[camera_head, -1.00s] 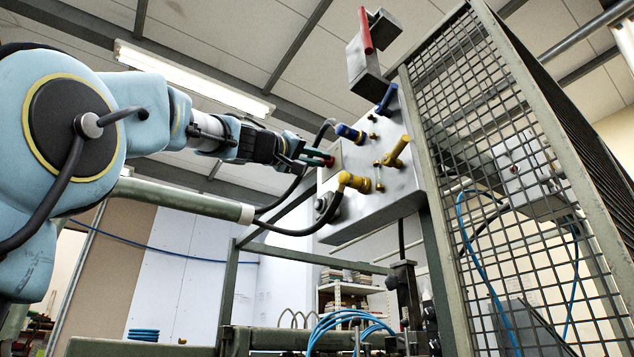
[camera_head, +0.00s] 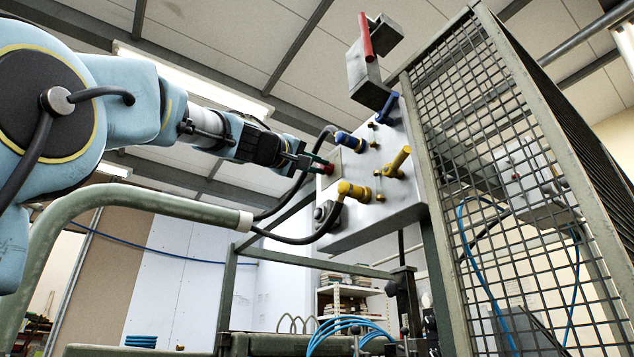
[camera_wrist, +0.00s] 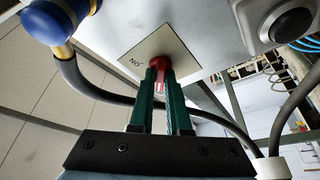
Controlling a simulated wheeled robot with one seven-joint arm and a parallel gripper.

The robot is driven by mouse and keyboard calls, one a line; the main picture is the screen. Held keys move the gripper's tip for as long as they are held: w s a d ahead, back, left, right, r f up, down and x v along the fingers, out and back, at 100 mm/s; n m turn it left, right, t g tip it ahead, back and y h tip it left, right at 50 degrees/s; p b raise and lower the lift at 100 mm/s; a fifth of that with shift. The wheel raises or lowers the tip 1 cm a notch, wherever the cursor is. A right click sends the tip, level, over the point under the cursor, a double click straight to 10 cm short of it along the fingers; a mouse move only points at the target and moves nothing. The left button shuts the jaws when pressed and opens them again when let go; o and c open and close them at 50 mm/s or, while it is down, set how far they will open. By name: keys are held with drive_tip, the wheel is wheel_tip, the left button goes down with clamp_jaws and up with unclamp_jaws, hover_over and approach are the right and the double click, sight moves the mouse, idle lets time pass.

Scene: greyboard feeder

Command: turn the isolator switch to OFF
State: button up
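The isolator switch is a small red knob (camera_wrist: 158,76) on a pale square plate (camera_wrist: 160,52) marked ON, seen upside down in the wrist view. In the head view the red knob (camera_head: 327,169) is at the left side of the grey panel (camera_head: 350,218). My gripper (camera_wrist: 161,76) has its green fingers on either side of the knob, and they appear closed against it. In the head view my gripper (camera_head: 318,164) reaches the panel from the left. The fingers hide part of the knob, and any other plate marking is not visible.
A blue fitting (camera_head: 350,140), a yellow T-handle (camera_head: 397,162) and a yellow elbow with black hose (camera_head: 352,191) sit close around the switch. A round black button (camera_wrist: 288,22) is on the panel. A mesh guard (camera_head: 520,170) stands right; a green rail (camera_head: 130,200) runs below my arm.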

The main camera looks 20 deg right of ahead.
drive_tip(key=o, duration=0.4)
drive_tip(key=shift+d, duration=0.1)
drive_tip(key=shift+o, duration=0.3)
drive_tip(key=shift+f, duration=0.1)
drive_tip(key=b+v, duration=0.4)
drive_tip(key=v, duration=0.7)
drive_tip(key=shift+b, duration=0.35)
